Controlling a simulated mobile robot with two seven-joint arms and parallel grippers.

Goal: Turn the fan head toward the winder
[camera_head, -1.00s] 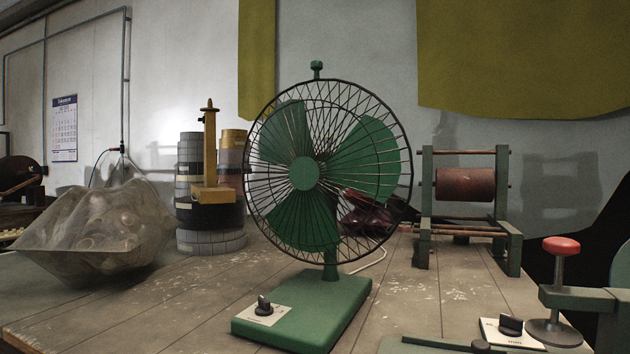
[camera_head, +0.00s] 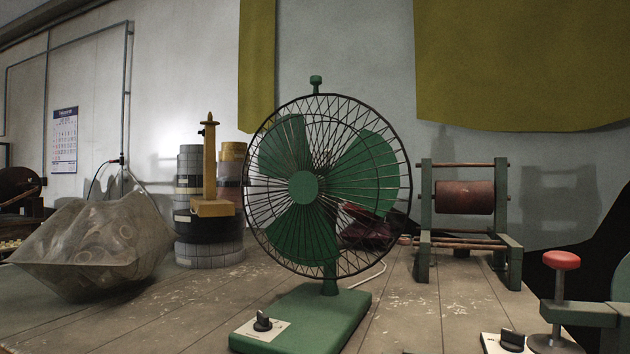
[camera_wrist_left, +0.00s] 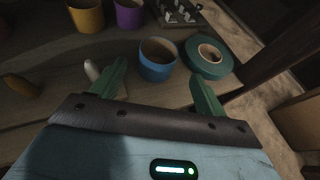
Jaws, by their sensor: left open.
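The green fan stands on the wooden bench in the head view. Its caged fan head (camera_head: 328,187) faces roughly toward me, with a small green knob (camera_head: 316,81) on top. Its green base (camera_head: 320,315) carries a plate with a black dial (camera_head: 262,322). The winder (camera_head: 465,197), a green frame holding a reddish-brown roller, stands to the right of the fan. My left gripper (camera_wrist_left: 160,70) shows only in the left wrist view, with its green fingers apart. A blue cup (camera_wrist_left: 157,62) appears between and beyond them; nothing is gripped. My right gripper is not in view.
A crumpled clear bag (camera_head: 95,245) and stacked rolls (camera_head: 210,250) with a yellow upright (camera_head: 209,165) sit left of the fan. A red-topped post (camera_head: 561,260) stands at the front right. The left wrist view shows a teal tape roll (camera_wrist_left: 209,58).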

